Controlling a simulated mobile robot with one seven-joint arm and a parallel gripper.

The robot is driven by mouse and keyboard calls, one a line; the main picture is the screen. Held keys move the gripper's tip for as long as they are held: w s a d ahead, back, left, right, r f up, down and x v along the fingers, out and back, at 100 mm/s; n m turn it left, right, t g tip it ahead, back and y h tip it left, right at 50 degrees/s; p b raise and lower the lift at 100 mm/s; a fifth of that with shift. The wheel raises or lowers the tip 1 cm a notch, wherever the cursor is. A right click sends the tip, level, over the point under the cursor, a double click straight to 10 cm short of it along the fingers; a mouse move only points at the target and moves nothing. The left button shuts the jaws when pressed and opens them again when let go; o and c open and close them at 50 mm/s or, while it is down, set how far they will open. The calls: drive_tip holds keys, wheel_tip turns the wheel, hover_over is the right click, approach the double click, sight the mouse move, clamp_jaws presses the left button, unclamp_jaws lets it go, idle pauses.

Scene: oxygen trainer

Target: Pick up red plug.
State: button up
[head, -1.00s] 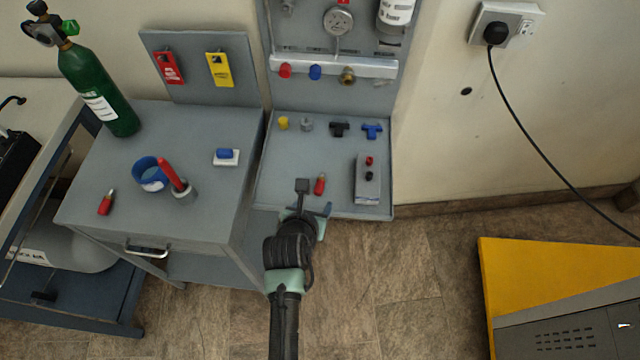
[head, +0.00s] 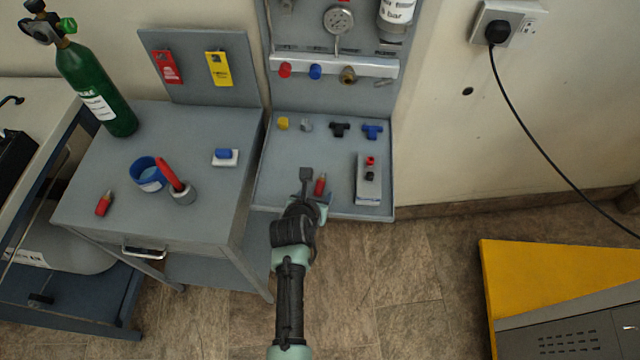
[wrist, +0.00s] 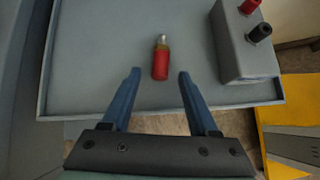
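The red plug (head: 320,184) lies on the grey shelf of the panel, near its front edge, left of the grey box. In the wrist view the red plug (wrist: 160,60) shows a red body and a metal tip pointing away from me. My gripper (wrist: 158,78) is open, with its two blue fingers apart and nothing between them. The plug lies just beyond the fingertips, roughly centred between them. In the head view my gripper (head: 313,196) is at the shelf's front edge beside the plug, partly hidden by my wrist. Another red plug (head: 104,203) lies on the left cabinet top.
The grey box (head: 368,180) with red and black sockets stands right of the plug. Yellow, grey, black and blue fittings (head: 340,129) sit at the shelf's back. A raised lip (wrist: 75,115) runs along the shelf front. The shelf around the plug is clear.

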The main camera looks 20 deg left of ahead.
clamp_jaws()
